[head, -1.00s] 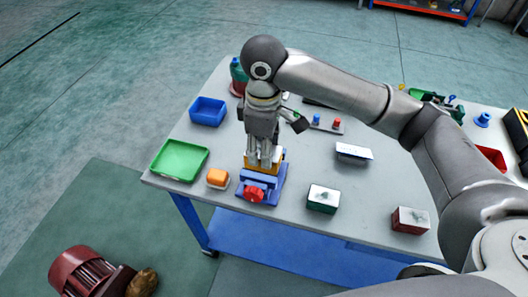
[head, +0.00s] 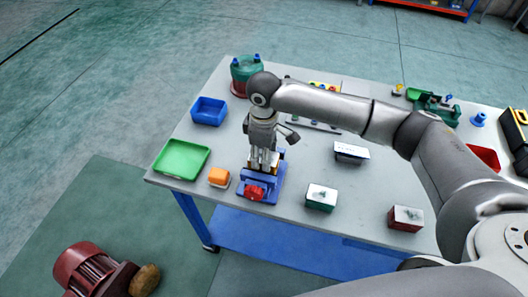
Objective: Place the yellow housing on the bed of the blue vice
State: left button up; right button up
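The blue vice (head: 270,184) with its red handle (head: 254,192) stands near the front left of the table. My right gripper (head: 263,168) points down over the vice. The yellow housing (head: 275,169) shows only in small parts around the fingertips, low at the vice's bed. The fingers and vice hide most of it. I cannot tell whether the fingers grip it, or whether it rests fully on the bed. My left gripper is not in view.
A green tray (head: 181,159), a blue bin (head: 208,111) and an orange block (head: 219,177) lie left of the vice. Boxes with green (head: 321,198) and red (head: 406,218) sides stand to the right. A green and red drum (head: 245,74) stands behind.

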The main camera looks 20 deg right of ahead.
jog(key=o, duration=1.3)
jog(key=shift+f, duration=0.1)
jog(key=shift+c, duration=0.2)
jog(key=shift+r, duration=0.5)
notch_tip(320, 180, up, 11)
jog(key=b, duration=0.2)
jog(key=shift+r+b, duration=0.15)
jog(key=shift+b, duration=0.2)
